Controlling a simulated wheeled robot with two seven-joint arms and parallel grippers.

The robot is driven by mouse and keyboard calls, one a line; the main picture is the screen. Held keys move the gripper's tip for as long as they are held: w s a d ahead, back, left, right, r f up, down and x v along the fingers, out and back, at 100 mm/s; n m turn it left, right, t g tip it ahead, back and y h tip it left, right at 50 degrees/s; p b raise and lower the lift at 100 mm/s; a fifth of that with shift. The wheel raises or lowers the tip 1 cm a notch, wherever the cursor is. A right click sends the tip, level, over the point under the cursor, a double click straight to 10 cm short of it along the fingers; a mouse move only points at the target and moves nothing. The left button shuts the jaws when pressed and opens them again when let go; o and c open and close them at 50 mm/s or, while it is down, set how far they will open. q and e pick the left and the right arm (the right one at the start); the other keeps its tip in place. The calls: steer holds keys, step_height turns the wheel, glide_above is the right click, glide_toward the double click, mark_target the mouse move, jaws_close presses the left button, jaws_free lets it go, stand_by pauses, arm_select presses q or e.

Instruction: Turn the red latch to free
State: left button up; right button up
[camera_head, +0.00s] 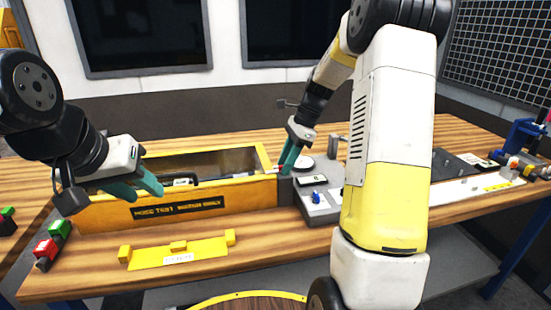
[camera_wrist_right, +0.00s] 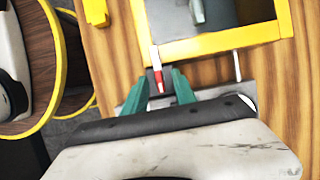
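The small red latch (camera_wrist_right: 157,80) with a pale lower part shows at the near edge of the yellow-framed box (camera_wrist_right: 255,37) in the right wrist view. My right gripper (camera_wrist_right: 160,75) has its two teal fingers on either side of the latch, with small gaps that look clear. It is open. In the head view my right gripper (camera_head: 286,166) is at the right end of the yellow box (camera_head: 100,211), and its fingers largely hide the latch. My left gripper (camera_head: 150,192) is open and empty over the left part of the box.
A grey plate (camera_head: 318,205) with a blue knob and small parts lies right of the box. A yellow bracket (camera_head: 210,249) lies in front. Red and green buttons (camera_head: 47,247) stand at the left. A dark tray and blue fixture (camera_head: 525,137) are far right.

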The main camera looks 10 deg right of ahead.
jaws_close()
